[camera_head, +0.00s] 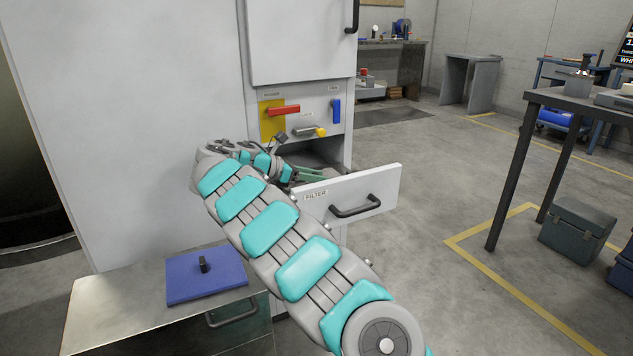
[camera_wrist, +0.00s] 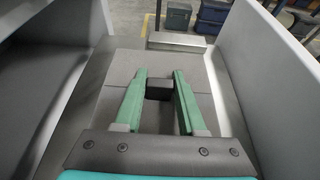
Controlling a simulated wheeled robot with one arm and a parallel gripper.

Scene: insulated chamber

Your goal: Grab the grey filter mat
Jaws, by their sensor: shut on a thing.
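The grey filter mat (camera_wrist: 122,66) lies in the open drawer labelled FILTER (camera_head: 372,190). Its dark block-like grip (camera_wrist: 159,88) stands up between the green fingers of my gripper (camera_wrist: 160,75). My gripper is shut on this grip, with one finger on each side. In the head view my gripper (camera_head: 308,175) reaches into the drawer from the left, and the mat is hidden there by the drawer front and my arm.
A blue mat (camera_head: 185,287) with a black grip lies on a metal surface (camera_head: 95,312) at lower left. The white cabinet (camera_head: 150,110) rises behind my arm. A red handle (camera_head: 284,110) and a blue handle (camera_head: 336,110) are above the drawer.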

